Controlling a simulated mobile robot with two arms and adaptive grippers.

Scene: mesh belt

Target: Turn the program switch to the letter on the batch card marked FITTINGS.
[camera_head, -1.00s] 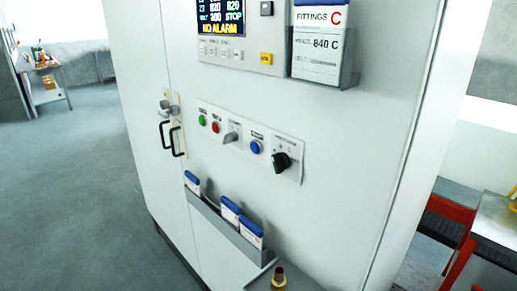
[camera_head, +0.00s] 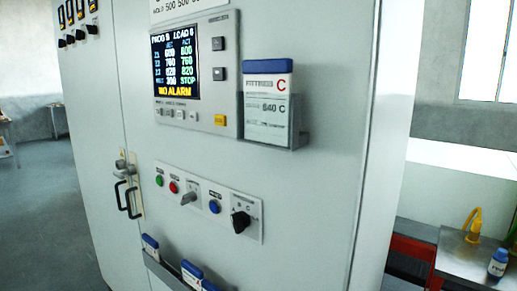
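The batch card (camera_head: 267,101) marked FITTINGS has a blue top, a large red C and the text 840 C. It stands in a grey holder on the cabinet front, right of the display. The program switch (camera_head: 240,221) is a black knob on the strip below, with small letters over it; A, B and C seem readable. Its exact pointing is too small to tell. Neither of my grippers is in view.
The display (camera_head: 176,67) shows PROG B and NO ALARM. Green (camera_head: 159,181), red (camera_head: 174,187) and blue (camera_head: 214,207) buttons and a grey selector (camera_head: 189,198) share the strip. More blue-topped cards (camera_head: 191,273) stand in a lower rack. A metal table (camera_head: 468,255) is at right.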

